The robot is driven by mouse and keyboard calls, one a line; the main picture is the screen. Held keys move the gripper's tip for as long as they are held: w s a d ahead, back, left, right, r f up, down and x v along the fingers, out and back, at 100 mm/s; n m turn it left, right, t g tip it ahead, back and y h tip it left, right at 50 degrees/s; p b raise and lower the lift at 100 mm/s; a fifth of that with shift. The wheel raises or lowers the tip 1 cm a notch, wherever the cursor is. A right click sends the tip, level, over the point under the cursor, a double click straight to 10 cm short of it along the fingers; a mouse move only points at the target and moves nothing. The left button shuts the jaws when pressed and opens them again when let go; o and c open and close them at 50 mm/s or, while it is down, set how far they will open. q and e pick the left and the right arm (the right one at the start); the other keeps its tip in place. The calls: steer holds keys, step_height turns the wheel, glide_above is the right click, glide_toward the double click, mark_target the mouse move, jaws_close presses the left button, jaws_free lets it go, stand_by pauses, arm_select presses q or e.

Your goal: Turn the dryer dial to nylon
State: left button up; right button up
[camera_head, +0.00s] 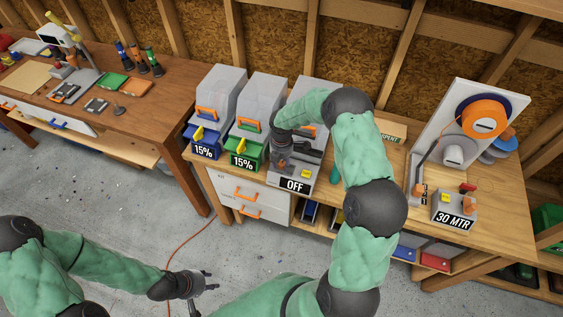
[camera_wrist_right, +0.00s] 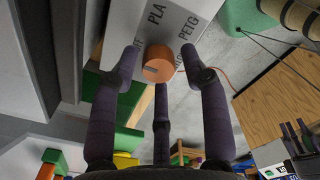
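The grey dryer with the black OFF label (camera_head: 295,186) is the rightmost of three on the workbench. In the right wrist view its orange dial (camera_wrist_right: 160,62) sits on a white panel (camera_wrist_right: 155,22) printed PLA and PETG, with other words partly hidden. My right gripper (camera_head: 284,168) is at the front of this dryer. In the wrist view its dark fingers (camera_wrist_right: 163,75) are spread around the dial, with gaps visible beside it. The dial's setting is hard to read. My left gripper (camera_head: 208,282) is low over the floor, fingers apart and empty.
Two dryers labelled 15%, one blue (camera_head: 205,151) and one green (camera_head: 243,160), stand left of it. A spool machine labelled 30 MTR (camera_head: 453,216) stands to the right. White drawers (camera_head: 247,194) with orange handles are below. My right arm covers part of the bench.

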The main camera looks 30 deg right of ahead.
jaws_close()
